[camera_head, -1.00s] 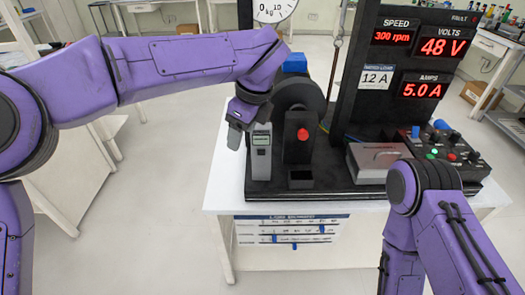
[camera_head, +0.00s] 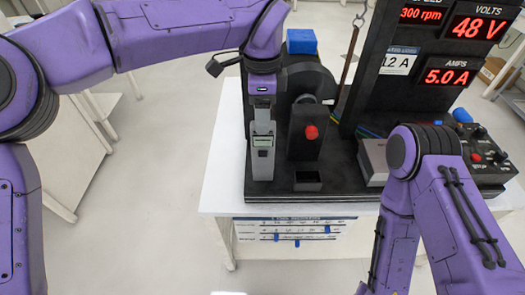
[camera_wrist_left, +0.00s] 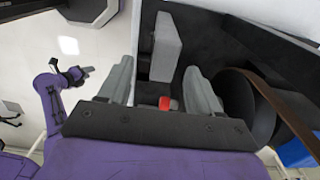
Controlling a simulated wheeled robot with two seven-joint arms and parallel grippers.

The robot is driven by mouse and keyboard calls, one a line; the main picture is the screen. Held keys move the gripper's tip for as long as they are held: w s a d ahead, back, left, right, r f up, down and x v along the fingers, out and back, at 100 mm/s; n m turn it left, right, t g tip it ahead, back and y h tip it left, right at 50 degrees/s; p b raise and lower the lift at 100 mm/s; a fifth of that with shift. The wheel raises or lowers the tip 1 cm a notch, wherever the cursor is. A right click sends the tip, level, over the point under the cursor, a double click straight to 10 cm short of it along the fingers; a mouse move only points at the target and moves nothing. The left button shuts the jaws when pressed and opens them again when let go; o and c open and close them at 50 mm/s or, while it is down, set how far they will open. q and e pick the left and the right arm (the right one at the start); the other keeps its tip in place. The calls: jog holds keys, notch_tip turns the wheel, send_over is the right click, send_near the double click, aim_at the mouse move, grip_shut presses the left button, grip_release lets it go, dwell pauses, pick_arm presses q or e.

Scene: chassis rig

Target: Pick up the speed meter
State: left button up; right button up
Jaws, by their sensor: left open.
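The speed meter (camera_head: 263,145) is a slim grey handheld device with a small greenish display. It stands upright at the front left of the black rig. My left gripper (camera_head: 263,100) is open and points down just above the meter's top. In the left wrist view the two grey fingers (camera_wrist_left: 160,80) are spread apart, and a light grey block that looks like the meter (camera_wrist_left: 166,46) shows between and beyond their tips. I see no contact. In that view my right gripper (camera_wrist_left: 75,75) is small at the left; its jaws are unclear.
A black post with a red knob (camera_head: 311,132) stands close right of the meter, with a dark wheel behind. A blue block (camera_head: 301,41) sits behind. The display panel (camera_head: 435,50) and a knob box (camera_head: 485,150) are to the right.

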pick_arm(q)
jog(key=f, duration=0.1)
jog(key=f+p, duration=0.1)
jog(key=f, duration=0.2)
jog(key=shift+w+d+f, duration=0.1)
jog(key=shift+w+f, duration=0.1)
jog(key=shift+w, duration=0.15)
jog(key=shift+f, duration=0.25)
grip_shut()
jog(key=shift+r, duration=0.15)
notch_tip(320, 180, up, 10)
jog(key=shift+f+b, duration=0.1)
jog(key=shift+b, duration=0.45)
jog(key=shift+f, duration=0.1)
